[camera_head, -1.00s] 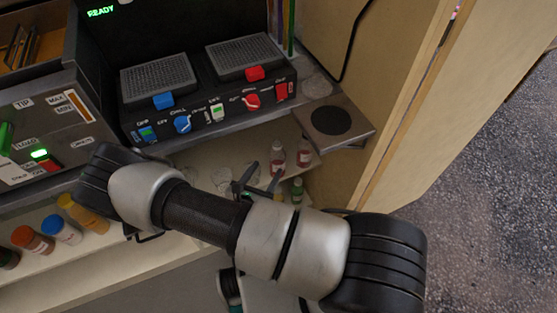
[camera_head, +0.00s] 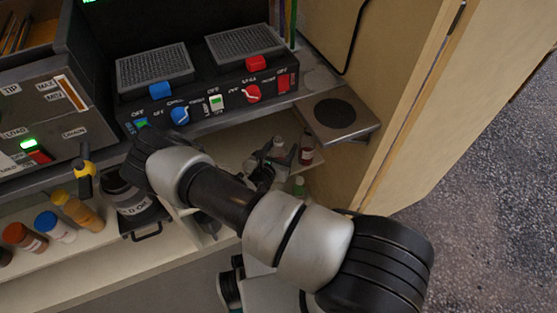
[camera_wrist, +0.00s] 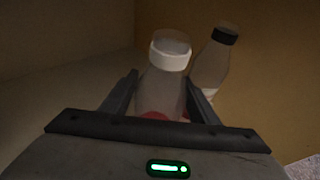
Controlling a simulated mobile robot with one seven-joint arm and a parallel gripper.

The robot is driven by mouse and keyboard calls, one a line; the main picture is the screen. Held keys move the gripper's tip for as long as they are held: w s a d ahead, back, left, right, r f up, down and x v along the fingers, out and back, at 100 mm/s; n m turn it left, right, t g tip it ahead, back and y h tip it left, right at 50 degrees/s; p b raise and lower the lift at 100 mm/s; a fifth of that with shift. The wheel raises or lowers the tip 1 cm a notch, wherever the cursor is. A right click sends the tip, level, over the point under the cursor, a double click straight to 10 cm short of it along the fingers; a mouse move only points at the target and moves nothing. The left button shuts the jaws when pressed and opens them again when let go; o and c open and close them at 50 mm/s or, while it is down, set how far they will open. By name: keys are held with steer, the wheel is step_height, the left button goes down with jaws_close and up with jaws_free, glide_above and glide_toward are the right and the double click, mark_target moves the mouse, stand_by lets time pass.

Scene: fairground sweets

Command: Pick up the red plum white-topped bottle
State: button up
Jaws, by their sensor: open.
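The white-topped bottle (camera_wrist: 160,88) stands between my gripper's fingers in the wrist view. Its body is clear and pale with a white band at the top, and red shows low down. My gripper (camera_wrist: 163,98) is open around it, with one finger on each side; whether they touch it I cannot tell. In the head view my gripper (camera_head: 270,160) is on the lower shelf among the bottles, and the white-topped bottle (camera_head: 279,143) shows partly behind it. A dark-capped bottle (camera_wrist: 212,68) stands close behind, to the right, outside the fingers.
In the head view, a red-labelled bottle (camera_head: 307,151) and a green-topped bottle (camera_head: 298,187) stand close to my gripper. A metal plate with a dark disc (camera_head: 337,116) juts out above right. The wooden side wall (camera_head: 405,100) bounds the right. Several sauce bottles (camera_head: 75,208) stand at left.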

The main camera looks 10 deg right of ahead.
steer(key=shift+w+d, duration=0.1)
steer(key=shift+w, duration=0.1)
steer(key=c, duration=0.9)
steer(key=shift+r, duration=0.15)
steer(key=p+v, duration=0.1)
steer(key=v, duration=0.5)
steer(key=f+p+v, duration=0.1)
steer(key=v, duration=0.5)
steer(key=f+p+v, duration=0.1)
steer(key=p+v, duration=0.1)
steer(key=v, duration=0.4)
steer(key=shift+s, duration=0.35)
steer(key=shift+a, duration=0.25)
stand_by(0.7)
